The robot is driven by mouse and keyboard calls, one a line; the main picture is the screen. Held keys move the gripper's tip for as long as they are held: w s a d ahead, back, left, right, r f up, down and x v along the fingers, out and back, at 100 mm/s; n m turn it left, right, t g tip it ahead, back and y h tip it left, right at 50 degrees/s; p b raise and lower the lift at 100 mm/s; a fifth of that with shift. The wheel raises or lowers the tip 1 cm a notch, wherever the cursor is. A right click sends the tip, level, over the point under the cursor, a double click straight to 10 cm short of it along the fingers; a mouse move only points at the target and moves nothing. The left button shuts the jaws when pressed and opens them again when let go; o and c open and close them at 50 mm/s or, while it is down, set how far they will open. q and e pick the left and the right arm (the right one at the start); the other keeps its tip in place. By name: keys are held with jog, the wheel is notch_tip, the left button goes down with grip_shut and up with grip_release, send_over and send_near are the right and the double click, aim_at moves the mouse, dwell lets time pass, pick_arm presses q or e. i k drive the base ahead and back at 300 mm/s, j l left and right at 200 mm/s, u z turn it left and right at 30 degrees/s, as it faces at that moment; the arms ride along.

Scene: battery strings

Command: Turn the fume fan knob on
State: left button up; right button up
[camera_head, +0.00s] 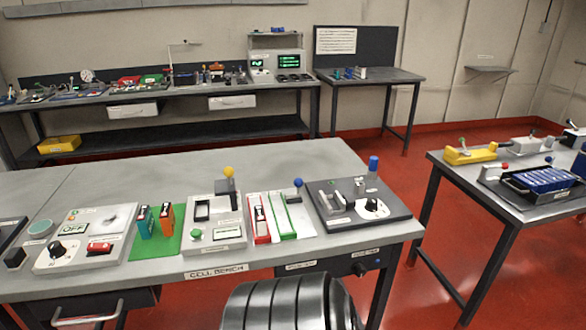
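The cell bench (260,165) stands in front of me with several panels along its front edge. At its left, a light panel carries a black knob (65,249) on a white dial, a small display reading OFF (75,229) and a red switch (99,248). At its right, a dark panel has another black knob (372,206) on a white dial. A dark box under the right front edge has a small knob (359,269). I cannot read which one is labelled fume fan. Neither gripper is in view.
Between the panels stand green and orange blocks (167,218), a yellow-topped lever (229,173) and red and green strips. A second table (510,208) stands to the right across an open red floor (400,232). A long workbench (200,92) lines the back wall.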

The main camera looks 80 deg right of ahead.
aim_at(358, 267)
jog(key=z, duration=3)
